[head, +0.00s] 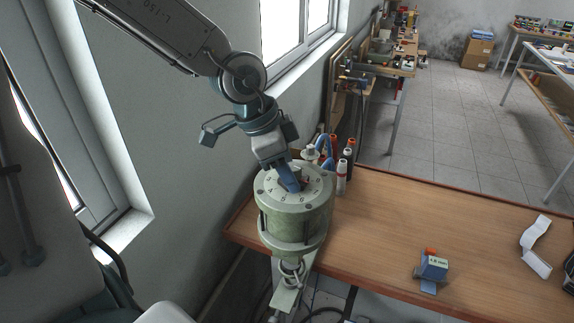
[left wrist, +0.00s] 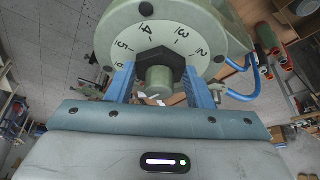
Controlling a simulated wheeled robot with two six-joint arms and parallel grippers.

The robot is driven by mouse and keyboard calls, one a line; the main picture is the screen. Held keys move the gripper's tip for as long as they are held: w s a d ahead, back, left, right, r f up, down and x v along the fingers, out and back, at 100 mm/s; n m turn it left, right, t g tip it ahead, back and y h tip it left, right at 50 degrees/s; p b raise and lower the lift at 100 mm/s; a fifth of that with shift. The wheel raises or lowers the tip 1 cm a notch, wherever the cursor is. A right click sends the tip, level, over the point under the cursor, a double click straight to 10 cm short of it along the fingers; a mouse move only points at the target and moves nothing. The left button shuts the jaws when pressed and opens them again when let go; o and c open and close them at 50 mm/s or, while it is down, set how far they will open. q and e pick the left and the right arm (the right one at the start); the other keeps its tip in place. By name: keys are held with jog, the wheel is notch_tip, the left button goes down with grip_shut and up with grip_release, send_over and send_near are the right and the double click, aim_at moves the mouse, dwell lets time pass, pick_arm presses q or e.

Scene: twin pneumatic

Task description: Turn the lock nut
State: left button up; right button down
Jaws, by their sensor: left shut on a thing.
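The lock nut (left wrist: 165,59) is a dark hexagonal nut around a pale green stem (left wrist: 159,80), in the middle of a numbered dial (left wrist: 133,36). The dial tops a green cylindrical unit (head: 291,222) at the left end of the bench, in the head view. My left gripper (head: 292,183) reaches down onto the middle of the dial. Its two blue fingers (left wrist: 159,68) are shut on the nut, one on each side, in the left wrist view. In the head view the gripper hides most of the nut. My right gripper is not in view.
A small blue and white device (head: 433,267) and a white strip (head: 535,247) lie farther right. The bench between is clear. A wall and window border the left side.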

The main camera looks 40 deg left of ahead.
pick_arm(q)
jog(key=shift+w+r, duration=0.1)
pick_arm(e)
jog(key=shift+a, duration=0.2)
pick_arm(q)
jog(key=o, duration=1)
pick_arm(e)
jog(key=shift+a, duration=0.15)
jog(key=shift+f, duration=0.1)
pick_arm(q)
jog(key=shift+a+r+b, duration=0.15)
jog(key=shift+r+b, duration=0.3)
jog(key=b+v, duration=0.3)
jog(key=v, duration=0.7)
jog(key=shift+s+b, duration=0.2)
jog(key=shift+b, duration=0.2)
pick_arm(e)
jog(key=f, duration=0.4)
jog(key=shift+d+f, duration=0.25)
pick_arm(q)
jog(key=shift+f, duration=0.15)
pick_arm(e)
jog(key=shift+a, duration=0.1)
